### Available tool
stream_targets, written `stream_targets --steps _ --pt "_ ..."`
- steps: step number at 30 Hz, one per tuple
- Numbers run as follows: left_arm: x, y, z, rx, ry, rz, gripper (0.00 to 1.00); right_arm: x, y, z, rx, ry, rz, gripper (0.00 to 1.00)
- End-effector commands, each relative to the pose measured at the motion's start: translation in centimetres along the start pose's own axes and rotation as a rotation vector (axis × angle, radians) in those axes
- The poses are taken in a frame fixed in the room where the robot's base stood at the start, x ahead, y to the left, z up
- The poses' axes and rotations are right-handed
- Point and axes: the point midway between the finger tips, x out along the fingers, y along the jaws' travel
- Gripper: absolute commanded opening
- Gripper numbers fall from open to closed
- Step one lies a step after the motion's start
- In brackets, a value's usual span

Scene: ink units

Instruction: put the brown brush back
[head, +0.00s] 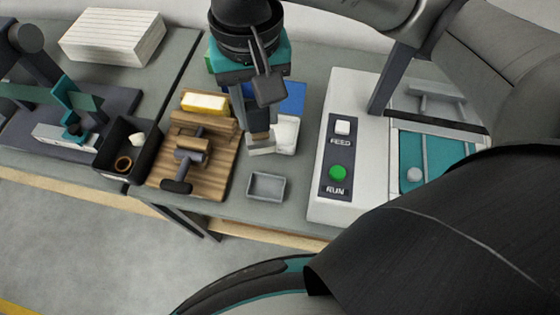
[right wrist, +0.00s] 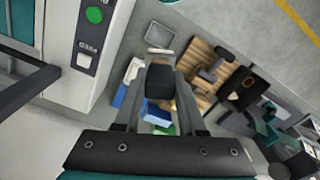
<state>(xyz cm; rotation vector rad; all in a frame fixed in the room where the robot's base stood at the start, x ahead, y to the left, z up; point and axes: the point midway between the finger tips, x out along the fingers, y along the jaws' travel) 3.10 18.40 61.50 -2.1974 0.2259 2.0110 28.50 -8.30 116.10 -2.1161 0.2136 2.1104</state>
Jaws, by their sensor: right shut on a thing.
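My right gripper (head: 256,138) reaches down from the top of the head view. It is shut on a dark block-like thing (right wrist: 160,82), seen between the two fingers in the right wrist view, with a paler part beyond it. I take it for the brown brush; its colour looks nearly black there and much of it is hidden. The gripper is above the bench, between a wooden rack board (head: 222,172) and a white pad (head: 287,133). On the board is a dark-handled tool with a brown cylinder (head: 193,143). My left gripper is not in view.
A small grey tray (head: 266,187) stands at the bench's front. Left are a yellow box (head: 204,102), a black bin (head: 121,170) and a teal clamp device (head: 74,97). A blue item (head: 291,96) lies behind. A white machine with a green button (head: 338,173) stands right.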

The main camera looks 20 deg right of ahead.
Motion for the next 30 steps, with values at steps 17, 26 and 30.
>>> stream_targets --steps 17,26,30 --pt "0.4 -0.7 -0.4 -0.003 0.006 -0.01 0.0 13.6 0.1 0.2 -0.001 -0.005 0.003 0.0" --pt "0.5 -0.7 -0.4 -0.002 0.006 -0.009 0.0 16.7 0.1 0.2 -0.002 -0.003 0.003 0.0" --pt "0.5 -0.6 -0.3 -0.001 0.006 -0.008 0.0 18.9 0.1 0.2 -0.001 -0.003 0.002 0.0"
